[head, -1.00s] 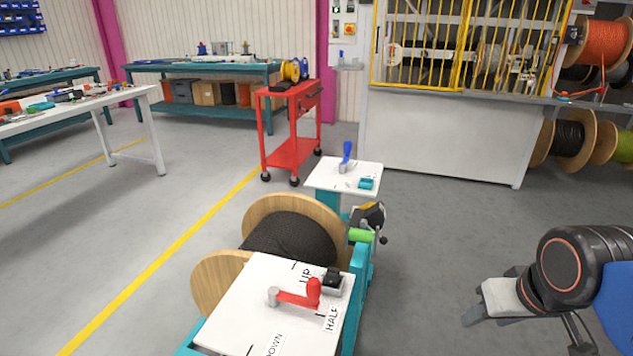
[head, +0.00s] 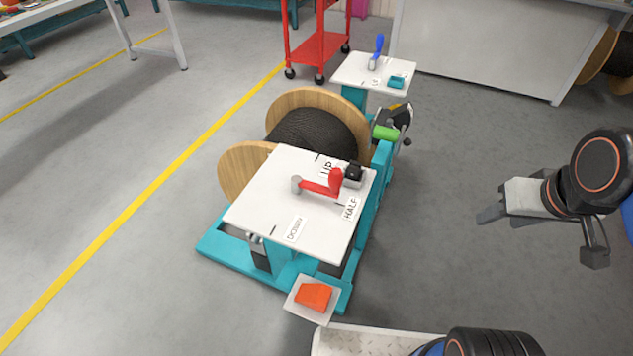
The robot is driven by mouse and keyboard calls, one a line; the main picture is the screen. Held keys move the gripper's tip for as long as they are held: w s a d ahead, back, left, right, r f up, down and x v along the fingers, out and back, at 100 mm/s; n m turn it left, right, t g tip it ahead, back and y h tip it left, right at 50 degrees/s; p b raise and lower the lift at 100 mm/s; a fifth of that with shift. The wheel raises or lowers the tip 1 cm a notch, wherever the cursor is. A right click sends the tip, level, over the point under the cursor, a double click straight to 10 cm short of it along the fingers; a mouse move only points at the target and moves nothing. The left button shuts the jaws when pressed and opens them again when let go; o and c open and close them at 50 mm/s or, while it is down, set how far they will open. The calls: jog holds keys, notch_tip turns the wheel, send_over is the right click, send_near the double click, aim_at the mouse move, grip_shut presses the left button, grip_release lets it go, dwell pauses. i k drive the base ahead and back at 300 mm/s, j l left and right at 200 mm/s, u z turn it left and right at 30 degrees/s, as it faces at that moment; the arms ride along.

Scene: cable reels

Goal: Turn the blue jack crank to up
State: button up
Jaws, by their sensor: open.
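The blue jack crank (head: 378,48) stands on the far white plate (head: 346,70) of the reel stand, at the upper middle of the head view. Its handle sticks upward; its setting cannot be read from here. A red crank (head: 322,187) lies on the near white plate (head: 262,205), which is marked UP, HALF and DOWN. My gripper (head: 484,216) is at the right, open and empty, well away from both cranks and on the near side of the blue one.
A wooden reel of black cable (head: 310,130) sits between the two plates on the teal stand (head: 222,250). A green handle (head: 385,132) juts out on its right. An orange block (head: 314,296) sits at the near end. A red cart (head: 318,48) stands behind.

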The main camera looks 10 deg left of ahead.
aim_at(381, 37)
jog(key=i+l+u, duration=0.1)
jog(key=l, duration=0.3)
jog(key=i+l, duration=0.15)
jog(key=l, duration=0.25)
jog(key=i+l+u, duration=0.15)
jog(key=l, duration=0.25)
jog(key=i+l+u, duration=0.1)
jog(key=l, duration=0.3)
